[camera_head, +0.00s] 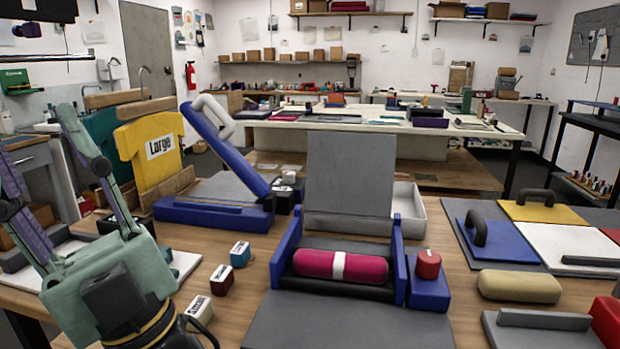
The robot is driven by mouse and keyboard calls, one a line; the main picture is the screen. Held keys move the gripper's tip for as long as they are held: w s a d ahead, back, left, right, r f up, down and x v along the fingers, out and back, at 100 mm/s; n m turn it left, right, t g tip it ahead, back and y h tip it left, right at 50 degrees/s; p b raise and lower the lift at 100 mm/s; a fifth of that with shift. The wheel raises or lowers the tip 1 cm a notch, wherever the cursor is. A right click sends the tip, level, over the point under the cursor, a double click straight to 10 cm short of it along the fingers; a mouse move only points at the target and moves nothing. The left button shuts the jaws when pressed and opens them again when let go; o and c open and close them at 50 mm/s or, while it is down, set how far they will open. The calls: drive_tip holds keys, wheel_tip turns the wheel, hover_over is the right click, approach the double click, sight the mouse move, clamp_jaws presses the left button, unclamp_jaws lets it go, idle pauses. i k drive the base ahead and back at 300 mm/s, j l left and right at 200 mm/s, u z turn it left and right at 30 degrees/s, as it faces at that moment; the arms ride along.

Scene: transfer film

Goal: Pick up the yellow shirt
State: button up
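The yellow shirt (140,168) is a flat, stiff-looking shirt shape with a white "Large" label (160,146). It stands upright in a wooden rack at the left of the table, with a wooden bar along its top. A teal shirt (102,128) stands just behind it and is partly hidden. My gripper (36,135) is in the left foreground, left of and nearer than the yellow shirt. Its two teal fingers with purple pads point up and are spread apart. I see nothing held between them.
A blue heat press (215,214) with a raised lid stands right of the shirts. A second press (350,190) with a magenta roller (340,266) is at the centre. Blue and yellow panels (545,213) lie at the right.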

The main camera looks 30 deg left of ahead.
sight(150, 138)
drive_tip(key=i+l+u, duration=0.1)
drive_tip(key=l+u, duration=0.15)
drive_tip(key=u, duration=0.15)
drive_tip(key=l+u, duration=0.2)
drive_tip(key=u, duration=0.2)
drive_tip(key=l+u, duration=1.2)
drive_tip(key=j, duration=0.1)
